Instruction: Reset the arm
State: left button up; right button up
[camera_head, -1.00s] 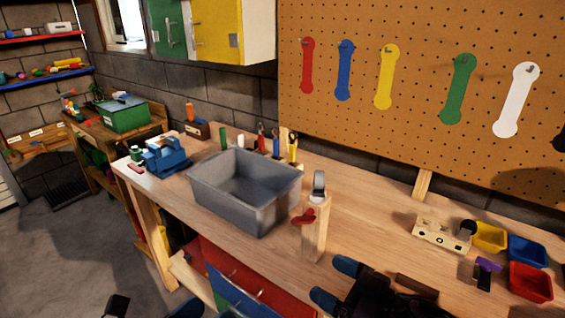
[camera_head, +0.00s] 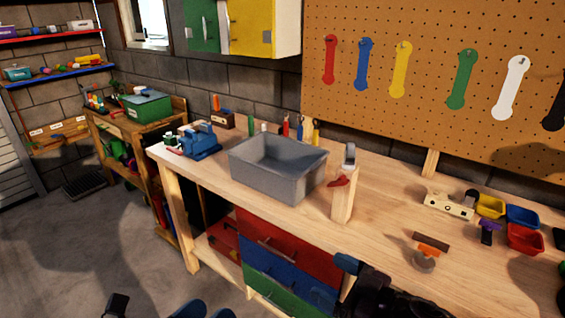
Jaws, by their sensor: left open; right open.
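My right gripper (camera_head: 344,278) is black with a blue fingertip, at the bottom centre by the front edge of the workbench (camera_head: 385,225). It is open, and no object shows in it. Its second finger is hard to make out against the blue drawer. Much of both arms is out of view.
A grey bin (camera_head: 277,190) and a wooden post (camera_head: 344,206) stand on the bench. A brown block (camera_head: 431,241) and an orange-and-grey item (camera_head: 430,253) lie near my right gripper. Small coloured trays (camera_head: 525,239) are at the right. Floor (camera_head: 85,245) is clear at left.

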pick_arm(q)
jog(key=w+a+f+n+y, duration=0.45)
jog(key=w+f+n, duration=0.4)
jog(key=n, duration=1.25)
pick_arm(e)
jog(key=w+d+f+m+t+h, duration=0.2)
jog(key=w+d+f+t+h, duration=0.25)
jog(key=d+h, duration=0.3)
pick_arm(q)
jog(key=s+a+f+n+g+y, duration=0.1)
jog(key=s+a+f+n+y, duration=0.2)
jog(key=s+a+f+n, duration=0.2)
jog(key=s+a+f+n+g+y, duration=0.1)
jog(key=s+a+f+n+y, duration=0.2)
jog(key=s+a+f+n, duration=0.3)
notch_tip(320, 180, down, 6)
jog(key=n, duration=0.3)
jog(key=shift+s+r+g, duration=0.25)
jog(key=shift+s+g, duration=0.05)
jog(key=shift+g, duration=0.1)
pick_arm(e)
jog(key=s+d+f+m+g+h, duration=0.1)
jog(key=s+d+f+m+h, duration=0.2)
jog(key=s+f, duration=0.5)
jog(key=s+d+f+m+g+h, duration=0.2)
jog(key=s+d+f+m+h, duration=0.2)
jog(key=s+d+f, duration=0.4)
jog(key=shift+s+f+m, duration=0.5)
jog(key=shift+f+m, duration=0.1)
jog(key=shift+m, duration=0.3)
